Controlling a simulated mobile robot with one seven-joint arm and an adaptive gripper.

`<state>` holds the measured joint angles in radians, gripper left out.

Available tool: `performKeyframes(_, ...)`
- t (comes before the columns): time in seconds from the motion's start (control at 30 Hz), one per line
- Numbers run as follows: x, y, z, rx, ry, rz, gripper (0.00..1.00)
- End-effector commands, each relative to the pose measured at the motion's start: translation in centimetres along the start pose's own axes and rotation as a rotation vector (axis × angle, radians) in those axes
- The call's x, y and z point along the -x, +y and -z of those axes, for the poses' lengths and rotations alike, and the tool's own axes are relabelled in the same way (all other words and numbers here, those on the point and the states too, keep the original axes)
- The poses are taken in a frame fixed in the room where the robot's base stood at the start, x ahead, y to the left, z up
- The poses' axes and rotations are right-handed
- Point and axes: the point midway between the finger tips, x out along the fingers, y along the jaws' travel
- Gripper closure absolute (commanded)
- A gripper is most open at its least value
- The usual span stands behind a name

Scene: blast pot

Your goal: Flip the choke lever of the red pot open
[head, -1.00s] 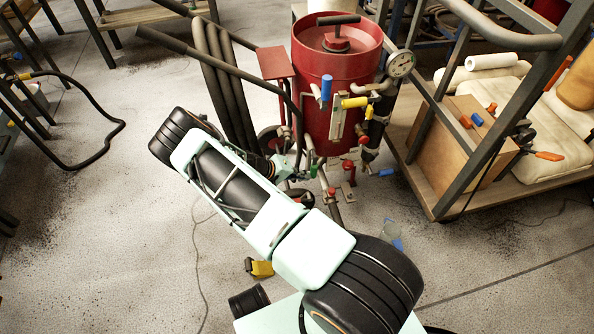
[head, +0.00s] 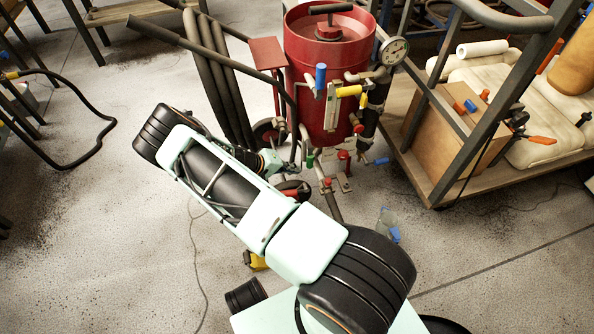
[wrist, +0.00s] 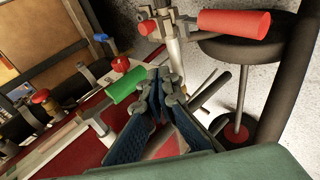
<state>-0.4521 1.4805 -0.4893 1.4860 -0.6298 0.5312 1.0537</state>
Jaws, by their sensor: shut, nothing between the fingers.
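The red pot (head: 318,65) stands upright with a T-handle (head: 331,9) on its lid. Its front carries a blue handle (head: 320,75), a yellow handle (head: 348,91), a green handle (head: 310,160) and small red knobs. I cannot tell for sure which one is the choke lever. My gripper (wrist: 168,90) is shut and empty, low at the pot's front left. In the wrist view the green handle (wrist: 127,86) is just left of the fingertips; contact is unclear. A red handle (wrist: 233,22) is above and to the right. In the head view my wrist mostly hides the fingers.
A gauge (head: 395,51) sits at the pot's right. Black hoses (head: 222,85) hang at its left. A cart (head: 440,190) with a cardboard box (head: 450,125) stands right. A clear cup (head: 387,222) and a yellow object (head: 257,260) are on the floor. Open floor lies left.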

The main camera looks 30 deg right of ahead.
Motion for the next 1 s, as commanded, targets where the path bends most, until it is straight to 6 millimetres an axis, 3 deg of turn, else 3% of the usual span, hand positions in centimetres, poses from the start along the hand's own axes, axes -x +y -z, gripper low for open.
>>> performKeyframes(0.1,0.3,-0.6,0.3,-0.003,-0.001,0.0,1.0)
performKeyframes(0.3,4.3,-3.5,0.2,0.001,0.001,0.001,1.0)
performKeyframes(0.5,6.8,-5.9,-0.1,-0.001,-0.001,0.0,1.0)
performKeyframes(1.0,7.9,-7.0,-0.2,-0.002,-0.003,-0.001,1.0)
